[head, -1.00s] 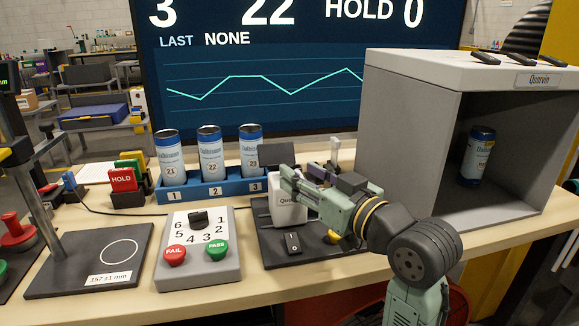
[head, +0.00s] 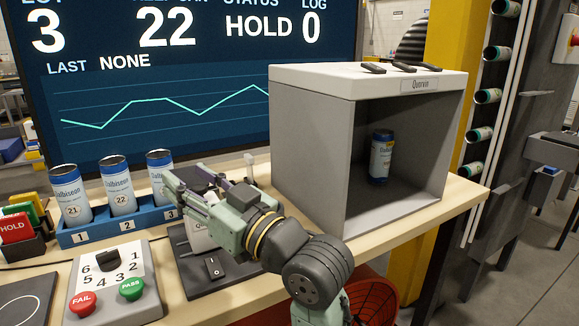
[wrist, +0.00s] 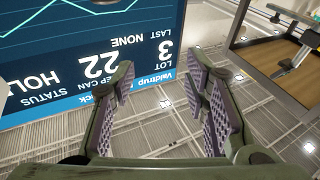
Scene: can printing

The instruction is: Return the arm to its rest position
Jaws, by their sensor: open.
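My arm is stretched over the bench, with my gripper (head: 176,190) at its left end, in front of the can rack's right end. My gripper also shows in the wrist view (wrist: 160,85), with its purple-padded fingers spread and nothing between them. A white device on a dark base (head: 215,268) is partly hidden behind and below the gripper. The blue rack (head: 98,231) holds can 21 (head: 70,195), can 22 (head: 118,187) and a third can (head: 159,175), whose label is partly hidden by the gripper.
A grey open-fronted box (head: 310,150) stands right of my arm with one can (head: 381,158) inside. A control box (head: 112,290) with a dial, FAIL and PASS buttons is at the front left. A large screen (head: 170,75) stands behind. A red basket (head: 375,297) is below the bench edge.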

